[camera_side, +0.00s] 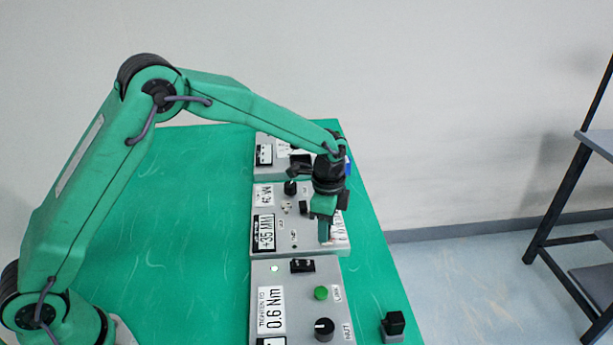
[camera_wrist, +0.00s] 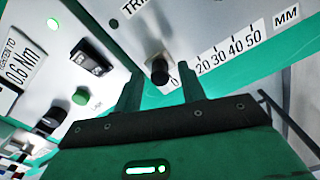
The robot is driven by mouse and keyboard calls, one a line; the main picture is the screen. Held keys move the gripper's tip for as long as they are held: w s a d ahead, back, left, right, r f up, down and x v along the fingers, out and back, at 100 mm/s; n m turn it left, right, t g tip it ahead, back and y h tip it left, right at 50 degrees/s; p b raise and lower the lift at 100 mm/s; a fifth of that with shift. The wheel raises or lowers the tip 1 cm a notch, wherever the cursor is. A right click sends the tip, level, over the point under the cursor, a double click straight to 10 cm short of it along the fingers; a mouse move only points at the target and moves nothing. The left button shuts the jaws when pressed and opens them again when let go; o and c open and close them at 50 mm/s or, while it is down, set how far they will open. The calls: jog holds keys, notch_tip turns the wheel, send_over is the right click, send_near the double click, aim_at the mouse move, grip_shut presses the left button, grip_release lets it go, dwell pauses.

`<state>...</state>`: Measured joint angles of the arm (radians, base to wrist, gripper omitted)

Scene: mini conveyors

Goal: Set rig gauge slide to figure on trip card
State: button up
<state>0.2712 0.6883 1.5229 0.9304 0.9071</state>
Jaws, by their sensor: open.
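The middle grey panel (camera_side: 275,245) carries a card (camera_side: 264,232) that appears to read +35 MM. In the wrist view, a printed scale (camera_wrist: 232,50) shows 20, 30, 40, 50 and MM. The gauge slide's black knob (camera_wrist: 159,72) stands near the scale's low end, below 20. A finger partly covers the marks there, so I cannot read its exact value. My gripper (camera_wrist: 160,88) is open, with one finger on each side of the knob and a visible gap around it. In the side view my gripper (camera_side: 326,236) points down over the panel's right part and hides the knob.
The front panel (camera_side: 292,275) has a 0.6 Nm card (camera_side: 271,309), a green button (camera_side: 320,293), a black dial (camera_side: 324,328) and a rocker switch (camera_side: 302,266). Another panel (camera_side: 265,172) stands behind. A black block (camera_side: 393,325) sits at right. The green table's left is clear.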

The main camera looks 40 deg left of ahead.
aim_at(297, 217)
jog(key=shift+f, duration=0.5)
grip_shut()
jog(key=shift+w+a, duration=0.1)
jog(key=w+a, duration=0.6)
jog(key=shift+w+a, duration=0.3)
jog(key=shift+w, duration=0.05)
grip_release()
